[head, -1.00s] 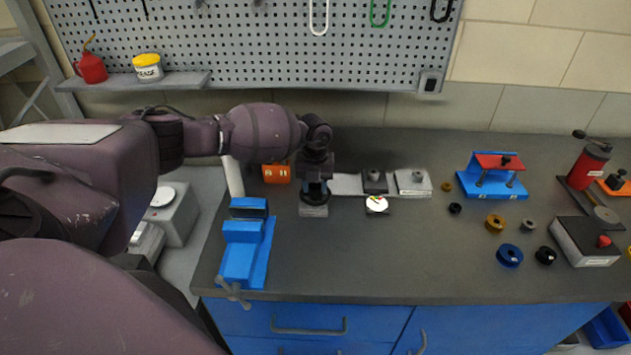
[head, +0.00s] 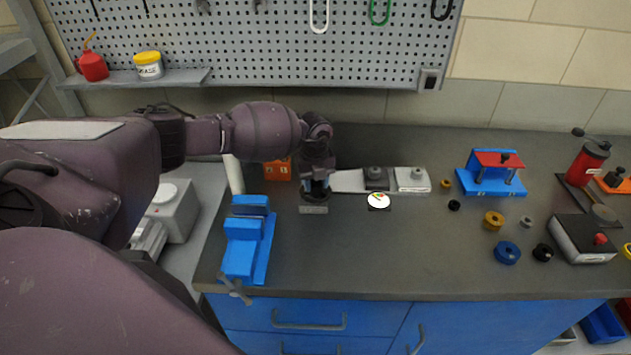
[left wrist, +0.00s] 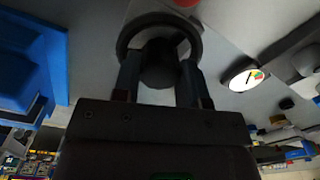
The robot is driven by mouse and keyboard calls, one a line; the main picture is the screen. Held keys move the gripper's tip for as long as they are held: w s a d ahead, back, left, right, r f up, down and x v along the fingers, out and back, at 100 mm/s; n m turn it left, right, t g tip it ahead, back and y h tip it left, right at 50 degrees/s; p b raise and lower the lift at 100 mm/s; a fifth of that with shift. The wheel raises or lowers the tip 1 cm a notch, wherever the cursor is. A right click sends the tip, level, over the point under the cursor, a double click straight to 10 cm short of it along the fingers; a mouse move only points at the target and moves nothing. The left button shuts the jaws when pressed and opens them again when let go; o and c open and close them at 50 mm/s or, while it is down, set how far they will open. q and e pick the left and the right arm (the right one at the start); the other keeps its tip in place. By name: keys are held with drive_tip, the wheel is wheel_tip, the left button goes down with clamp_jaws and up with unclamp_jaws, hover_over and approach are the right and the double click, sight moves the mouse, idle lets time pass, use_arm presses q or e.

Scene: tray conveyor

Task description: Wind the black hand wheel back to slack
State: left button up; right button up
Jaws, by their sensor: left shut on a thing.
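The black hand wheel (left wrist: 125,45) shows as a dark ring in the left wrist view, with a round dark hub (left wrist: 160,66) in its middle. My left gripper (left wrist: 158,60) has its two fingers on either side of the hub and is shut on the wheel. In the head view my left gripper (head: 316,187) points down over the wheel, which sits on a small grey block (head: 313,210) and is mostly hidden. A white dial with a coloured sector (head: 379,201) lies to the right; it also shows in the left wrist view (left wrist: 246,79). My right gripper is out of view.
A blue vise (head: 243,250) stands at the front left of the bench. An orange box (head: 277,170) is close behind the gripper. A light plate with grey blocks (head: 411,180) lies to the right. The front middle bench is clear.

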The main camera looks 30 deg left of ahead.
use_arm(q)
drive_tip(key=o, duration=0.9)
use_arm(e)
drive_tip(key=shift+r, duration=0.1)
use_arm(q)
drive_tip(key=shift+o, duration=0.2)
wheel_tip(320, 180, up, 11)
drive_tip(key=b, duration=0.1)
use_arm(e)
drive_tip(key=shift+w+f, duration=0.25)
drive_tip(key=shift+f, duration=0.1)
use_arm(q)
drive_tip(key=shift+f, duration=0.1)
